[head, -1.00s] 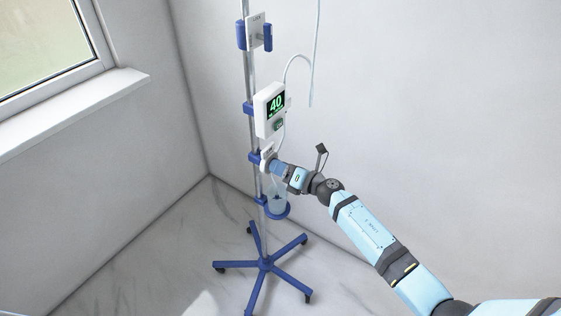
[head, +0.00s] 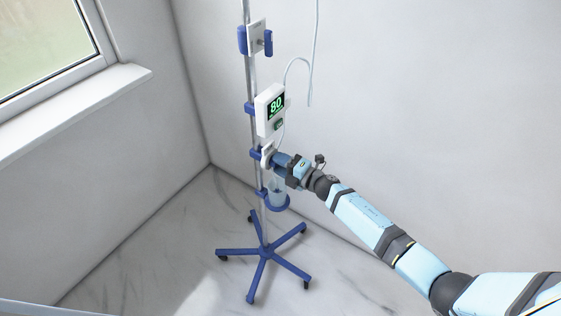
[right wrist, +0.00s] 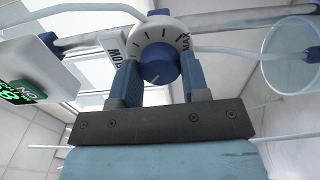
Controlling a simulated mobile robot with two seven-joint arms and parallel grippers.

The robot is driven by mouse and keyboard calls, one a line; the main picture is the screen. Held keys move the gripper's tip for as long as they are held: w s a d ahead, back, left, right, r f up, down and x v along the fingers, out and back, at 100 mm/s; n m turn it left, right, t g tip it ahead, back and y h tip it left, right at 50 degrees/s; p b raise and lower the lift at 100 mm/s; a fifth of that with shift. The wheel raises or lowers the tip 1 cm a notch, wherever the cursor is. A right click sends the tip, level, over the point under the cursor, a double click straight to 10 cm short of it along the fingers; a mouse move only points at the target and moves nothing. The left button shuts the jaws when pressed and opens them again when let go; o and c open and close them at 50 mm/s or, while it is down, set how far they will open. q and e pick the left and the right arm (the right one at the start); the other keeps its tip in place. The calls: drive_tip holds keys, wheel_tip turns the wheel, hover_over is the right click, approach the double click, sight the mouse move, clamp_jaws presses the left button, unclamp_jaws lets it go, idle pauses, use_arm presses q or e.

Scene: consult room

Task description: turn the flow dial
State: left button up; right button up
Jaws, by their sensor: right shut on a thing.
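The flow dial is a blue knob (right wrist: 158,64) on a white round scale (right wrist: 158,30) with marks and the letters "MAX" in the right wrist view. My right gripper (head: 274,158) is at the dial unit (head: 267,154) on the pole. In the right wrist view its two blue fingers stand on either side of the knob, shut on it. The knob's pointer mark is toward the lower part of the knob. The display box (head: 270,108) above reads 80 in green. In the head view my gripper hides the knob. My left gripper is not in view.
The steel pole (head: 252,85) stands on a blue wheeled base (head: 264,252). A clear cup (head: 277,194) sits in a blue ring below the dial. A tube (head: 309,75) loops beside the display. White walls and a window sill (head: 75,108) stand behind; the floor around the base is clear.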

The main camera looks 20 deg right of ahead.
idle(0.6)
drive_tip(key=o, duration=0.9)
drive_tip(key=shift+o, duration=0.2)
drive_tip(key=shift+d, duration=0.1)
drive_tip(key=v, duration=1.3)
drive_tip(key=shift+s+d, duration=0.2)
drive_tip(key=shift+s, duration=0.1)
drive_tip(key=shift+m, duration=0.3)
